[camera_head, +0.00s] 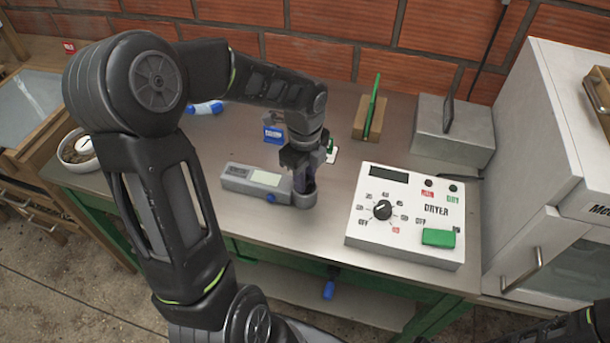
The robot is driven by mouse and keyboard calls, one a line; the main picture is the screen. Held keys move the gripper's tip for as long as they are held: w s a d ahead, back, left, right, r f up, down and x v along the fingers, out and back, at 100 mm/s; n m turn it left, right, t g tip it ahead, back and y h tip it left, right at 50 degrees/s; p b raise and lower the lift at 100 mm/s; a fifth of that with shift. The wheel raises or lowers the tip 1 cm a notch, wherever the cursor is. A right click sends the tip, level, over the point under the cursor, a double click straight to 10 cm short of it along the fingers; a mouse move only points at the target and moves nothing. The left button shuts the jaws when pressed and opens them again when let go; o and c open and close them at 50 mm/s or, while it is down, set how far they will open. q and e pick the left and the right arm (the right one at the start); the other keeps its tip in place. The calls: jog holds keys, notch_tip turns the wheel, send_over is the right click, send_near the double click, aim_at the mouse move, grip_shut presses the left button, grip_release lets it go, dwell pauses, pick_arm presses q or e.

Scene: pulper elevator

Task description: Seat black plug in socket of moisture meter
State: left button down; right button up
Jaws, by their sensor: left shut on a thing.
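The grey moisture meter (238,183) lies on the bench left of the middle, with a pale display and a blue knob. Its round cup-like end (304,200) is at the right. My left gripper (305,178) points down right over this end, shut on a dark piece, the black plug (308,186). The plug's lower part is at the mouth of the cup. The fingers hide much of it, and I cannot tell how deep it sits. My right gripper is not in view; only a dark part of that arm shows at the bottom right corner.
A white dryer control box (360,228) with a knob and green switch stands right of the meter. Behind are a wooden block (361,128) with a green card, a grey metal box (455,145) and a blue item (273,135). A white bowl (68,152) is far left.

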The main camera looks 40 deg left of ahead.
pick_arm(q)
jog(key=shift+f, duration=0.2)
jog(key=c, duration=1.2)
grip_release()
jog(key=shift+r, duration=0.1)
jog(key=shift+c, duration=0.2)
notch_tip(320, 180, up, 12)
jog(key=shift+r+b, duration=0.2)
jog(key=shift+b, duration=0.2)
jog(key=shift+s, duration=0.1)
